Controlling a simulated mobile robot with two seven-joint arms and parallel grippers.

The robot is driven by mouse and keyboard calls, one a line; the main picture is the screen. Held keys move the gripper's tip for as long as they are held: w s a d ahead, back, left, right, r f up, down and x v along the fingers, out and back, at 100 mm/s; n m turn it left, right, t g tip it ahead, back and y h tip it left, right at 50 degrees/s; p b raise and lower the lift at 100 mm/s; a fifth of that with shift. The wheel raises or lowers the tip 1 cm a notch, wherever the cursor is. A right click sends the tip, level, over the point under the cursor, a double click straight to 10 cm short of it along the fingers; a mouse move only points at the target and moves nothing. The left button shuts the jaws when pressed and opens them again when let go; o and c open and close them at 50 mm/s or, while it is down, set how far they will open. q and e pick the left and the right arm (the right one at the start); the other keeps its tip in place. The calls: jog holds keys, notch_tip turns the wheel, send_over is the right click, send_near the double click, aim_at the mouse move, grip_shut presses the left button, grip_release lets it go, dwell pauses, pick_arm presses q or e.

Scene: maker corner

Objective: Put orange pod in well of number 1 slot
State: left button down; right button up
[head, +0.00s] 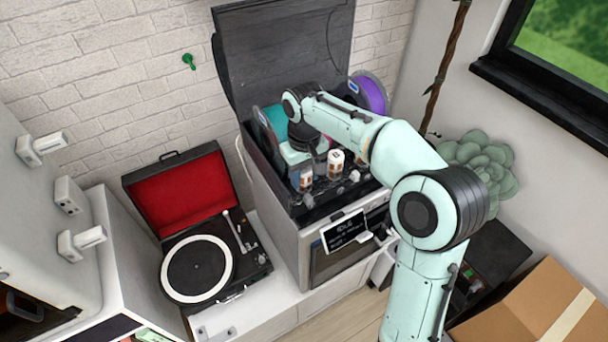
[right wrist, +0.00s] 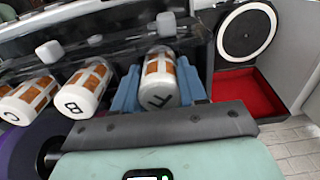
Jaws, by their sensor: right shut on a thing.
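My right gripper (right wrist: 160,90) has its blue fingers shut around a white pod with orange patches (right wrist: 160,66) and a dark letter on its end. In the head view the right gripper (head: 304,172) points down into the open machine (head: 312,215), at the pod on the left of the row (head: 306,180). Two similar white and orange pods stand beside it in the wrist view, one marked B (right wrist: 87,88) and one at the left edge (right wrist: 28,98). I cannot make out a number 1 slot or its well. My left gripper is not in view.
A teal spool (head: 274,122) and a purple spool (head: 370,93) stand inside the machine, close to my right arm. Its dark lid (head: 285,50) is raised behind. A record player (head: 197,268) is to the left, a cardboard box (head: 540,312) lower right.

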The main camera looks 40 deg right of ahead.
jog(key=shift+w, duration=0.1)
jog(key=shift+f, duration=0.2)
jog(key=o, duration=1.1)
jog(key=shift+c, duration=0.2)
notch_tip(320, 180, up, 12)
jog(key=p, duration=0.2)
jog(key=shift+r+p, duration=0.2)
jog(key=shift+p, duration=0.1)
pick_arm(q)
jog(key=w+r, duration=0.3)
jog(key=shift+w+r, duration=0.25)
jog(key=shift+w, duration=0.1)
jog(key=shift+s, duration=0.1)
pick_arm(e)
jog(key=shift+f, duration=0.1)
